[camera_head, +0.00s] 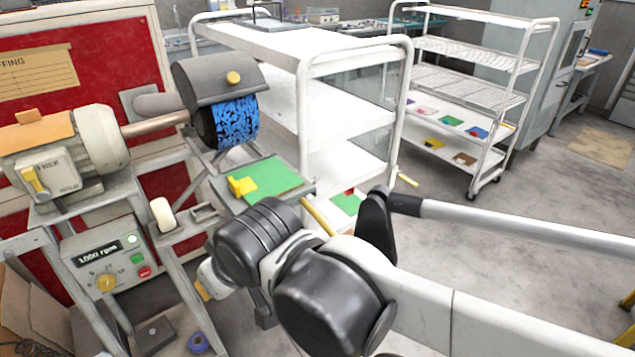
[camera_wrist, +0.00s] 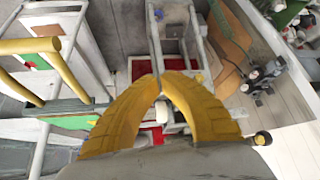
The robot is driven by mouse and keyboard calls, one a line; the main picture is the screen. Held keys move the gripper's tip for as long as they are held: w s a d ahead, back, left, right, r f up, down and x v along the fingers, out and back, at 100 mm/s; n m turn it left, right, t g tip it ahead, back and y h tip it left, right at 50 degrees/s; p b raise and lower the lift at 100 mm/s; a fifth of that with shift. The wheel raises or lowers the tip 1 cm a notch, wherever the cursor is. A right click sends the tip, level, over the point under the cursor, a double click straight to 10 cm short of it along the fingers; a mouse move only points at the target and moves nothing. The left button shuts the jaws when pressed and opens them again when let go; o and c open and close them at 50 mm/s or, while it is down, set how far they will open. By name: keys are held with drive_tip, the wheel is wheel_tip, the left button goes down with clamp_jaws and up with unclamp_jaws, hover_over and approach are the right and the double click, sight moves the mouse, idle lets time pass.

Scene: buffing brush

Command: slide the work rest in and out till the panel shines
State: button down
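The work rest (camera_head: 228,200) is a flat grey tray below the blue buffing brush (camera_head: 232,122). A green panel (camera_head: 272,177) lies on it beside a yellow clamp (camera_head: 241,186). The panel's front edge sits apart from the brush. A yellow bar handle (camera_head: 318,215) is at the rest's right side; yellow bars also show at the left of the wrist view (camera_wrist: 70,68). My gripper (camera_wrist: 161,76) has two yellow fingers whose tips nearly meet, with nothing seen held between them. It is apart from the handle. In the head view my arm hides most of it.
The motor (camera_head: 100,137) and a control box (camera_head: 105,262) reading 1000 rpm stand at the left. A white cart (camera_head: 290,45) is close behind the rest. A white rack (camera_head: 470,75) stands farther right. The floor at the right is mostly open.

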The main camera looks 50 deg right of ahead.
wheel_tip(320, 180, up, 12)
drive_tip(key=p, duration=1.1)
drive_tip(key=d+f+m, duration=0.3)
drive_tip(key=d+m, duration=0.5)
drive_tip(key=m, duration=0.2)
drive_tip(key=d+f+m, duration=0.3)
drive_tip(key=d+m, duration=0.5)
drive_tip(key=m, duration=0.2)
drive_tip(key=s+d+f+m+t+h, duration=0.1)
drive_tip(key=s+d+m, duration=0.2)
drive_tip(key=d+m, duration=0.5)
drive_tip(key=s+d+f+m+t+h, duration=0.15)
drive_tip(key=s+d+m, duration=0.3)
drive_tip(key=m, duration=0.65)
drive_tip(key=w+r+b+x, duration=0.1)
drive_tip(key=b+x, duration=0.4)
drive_tip(key=x, duration=0.8)
drive_tip(key=shift+w+d+r+g+b, duration=0.2)
drive_tip(key=shift+w+d+g+b, duration=0.15)
drive_tip(key=shift+d, duration=0.1)
